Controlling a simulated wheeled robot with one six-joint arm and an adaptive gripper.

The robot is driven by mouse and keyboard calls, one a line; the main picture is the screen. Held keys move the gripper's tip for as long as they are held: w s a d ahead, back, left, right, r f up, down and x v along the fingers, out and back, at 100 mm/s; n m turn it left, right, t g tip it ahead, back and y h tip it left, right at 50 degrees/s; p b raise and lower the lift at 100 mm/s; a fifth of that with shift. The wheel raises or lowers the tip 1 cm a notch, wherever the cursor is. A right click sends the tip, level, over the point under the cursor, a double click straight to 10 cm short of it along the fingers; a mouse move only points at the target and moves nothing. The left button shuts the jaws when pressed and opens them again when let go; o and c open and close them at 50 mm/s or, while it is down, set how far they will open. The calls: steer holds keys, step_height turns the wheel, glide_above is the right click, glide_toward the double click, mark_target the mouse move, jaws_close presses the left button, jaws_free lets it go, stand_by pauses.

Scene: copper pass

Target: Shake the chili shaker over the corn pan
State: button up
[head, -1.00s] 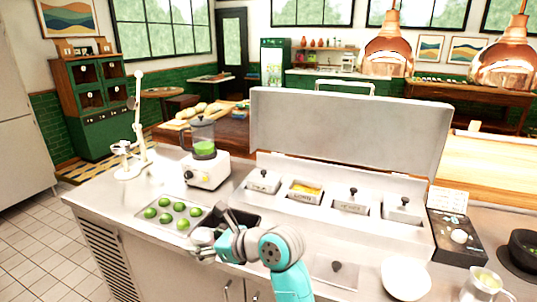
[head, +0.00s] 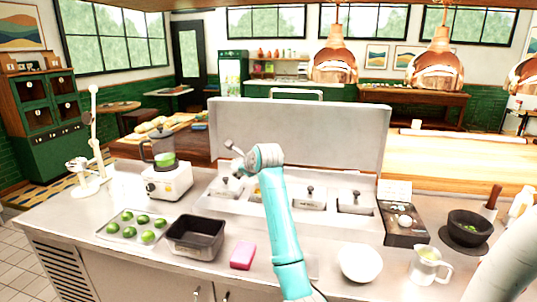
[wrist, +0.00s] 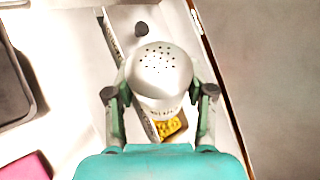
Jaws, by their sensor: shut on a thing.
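The chili shaker (wrist: 165,68) is white, with a domed top full of small holes that faces the wrist camera and partly hidden lettering on its side. My gripper (wrist: 160,88) is shut around it, one finger on each side. In the wrist view, yellow corn in the corn pan (wrist: 173,126) shows just below the shaker, which covers part of the pan. In the head view, my gripper (head: 237,158) is raised over the left part of the pan row. The arm hides the corn pan there, and I cannot clearly make out the shaker.
Lidded pans (head: 309,197) stand in the steel unit with its raised cover (head: 300,132) behind. A blender (head: 166,170), a lime tray (head: 137,226), an empty black bin (head: 195,238) and a pink sponge (head: 243,255) lie to the left and front. A white bowl (head: 360,262) stands right.

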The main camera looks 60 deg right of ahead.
steer(key=s+d+r+g+h, duration=0.1)
steer(key=s+d+r+h, duration=0.2)
steer(key=d, duration=0.7)
step_height(320, 180, down, 6)
steer(key=s+d+n+g+h, duration=0.1)
steer(key=n+g+h, duration=0.1)
steer(key=n+h, duration=0.7)
steer(key=n, duration=0.3)
steer(key=shift+s+d+n+g+h, duration=0.3)
steer(key=shift+s+n+g, duration=0.05)
steer(key=shift+n+g, duration=0.05)
